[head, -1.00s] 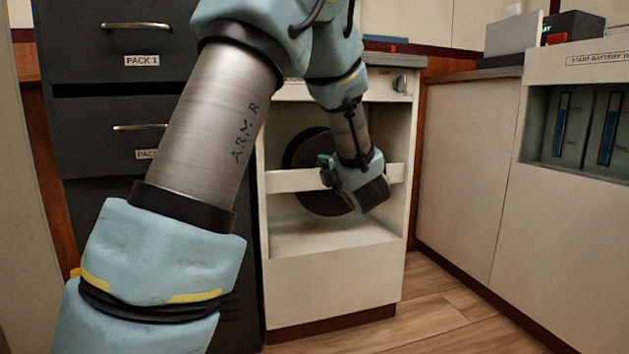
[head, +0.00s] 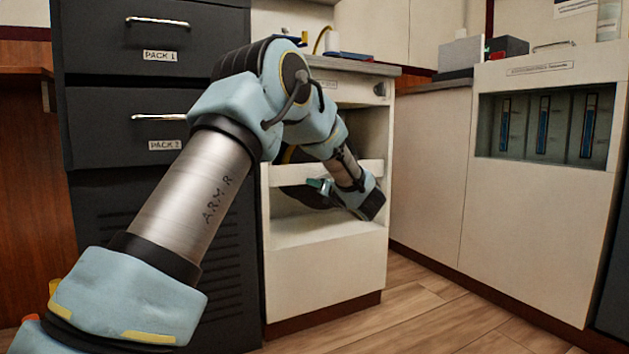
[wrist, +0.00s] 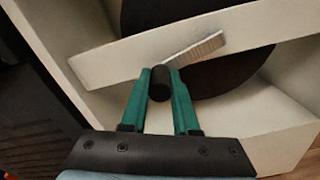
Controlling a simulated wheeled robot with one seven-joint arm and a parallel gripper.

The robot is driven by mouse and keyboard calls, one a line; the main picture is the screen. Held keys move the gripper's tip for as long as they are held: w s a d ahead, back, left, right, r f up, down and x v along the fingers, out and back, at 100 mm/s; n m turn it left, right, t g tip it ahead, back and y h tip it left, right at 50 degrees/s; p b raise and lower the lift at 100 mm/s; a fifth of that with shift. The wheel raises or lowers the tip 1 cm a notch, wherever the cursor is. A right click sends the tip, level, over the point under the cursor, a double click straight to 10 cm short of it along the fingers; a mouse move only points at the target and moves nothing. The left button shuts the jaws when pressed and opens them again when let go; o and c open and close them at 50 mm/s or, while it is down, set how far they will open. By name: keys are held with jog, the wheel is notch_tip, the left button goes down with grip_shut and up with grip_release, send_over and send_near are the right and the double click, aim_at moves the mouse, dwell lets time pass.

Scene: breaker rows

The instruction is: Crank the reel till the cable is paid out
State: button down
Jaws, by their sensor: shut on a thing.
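The reel is a dark round disc inside a white cabinet, behind a pale crossbar (wrist: 115,62). In the wrist view the disc (wrist: 225,73) shows above and below the bar. A light grey crank arm (wrist: 195,50) lies across the front of the bar and slants down-left to a black cylindrical knob (wrist: 160,86). The green fingers of my gripper (wrist: 160,77) are shut on this knob, one on each side. In the head view my gripper (head: 322,187) is at the front of the bar, and my wrist hides much of the reel. No cable is clearly visible.
A dark drawer cabinet (head: 160,90) stands close on the left of the white cabinet (head: 325,275). Pale cupboards (head: 430,170) and a recessed panel with blue gauges (head: 545,127) are on the right. Wooden floor (head: 430,305) is free in front.

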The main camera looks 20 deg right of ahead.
jog(key=f+n, duration=0.1)
jog(key=n, duration=0.1)
jog(key=shift+d+f+n, duration=0.3)
jog(key=shift+d+f, duration=0.05)
jog(key=shift+f, duration=0.05)
jog(key=shift+w+d+f+n, duration=0.1)
jog(key=shift+d+f+n, duration=0.15)
jog(key=shift+n, duration=0.35)
jog(key=shift+d+f+n, duration=0.15)
jog(key=shift+f+n, duration=0.2)
jog(key=shift+n, duration=0.25)
jog(key=c, duration=0.7)
grip_release()
jog(key=shift+d, duration=0.1)
jog(key=s+p, duration=0.1)
jog(key=s, duration=0.2)
jog(key=s+d+p, duration=0.1)
jog(key=s+p, duration=0.1)
jog(key=s, duration=0.2)
jog(key=s+p, duration=0.1)
jog(key=s, duration=0.2)
jog(key=shift+s+d, duration=0.15)
jog(key=shift+s, duration=0.2)
